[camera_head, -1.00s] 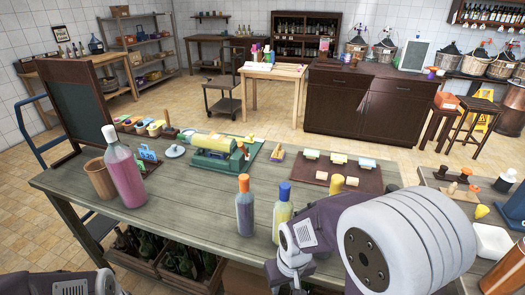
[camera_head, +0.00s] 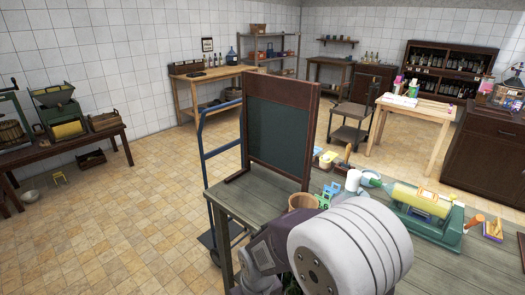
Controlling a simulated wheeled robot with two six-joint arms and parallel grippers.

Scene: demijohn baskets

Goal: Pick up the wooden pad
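I cannot pick out the wooden pad with certainty in this view. A small wooden block with a purple part (camera_head: 493,229) lies on the workbench (camera_head: 250,196) at the right, too small to identify. Large links of one of my arms fill the lower middle and hide part of the bench top. Neither gripper's fingertips show.
A dark-green board in a wooden frame (camera_head: 281,132) stands at the bench's left end, with a blue-framed trolley (camera_head: 222,165) beside it. A brown cup (camera_head: 302,201) and a green machine with a yellow roller (camera_head: 425,210) stand on the bench.

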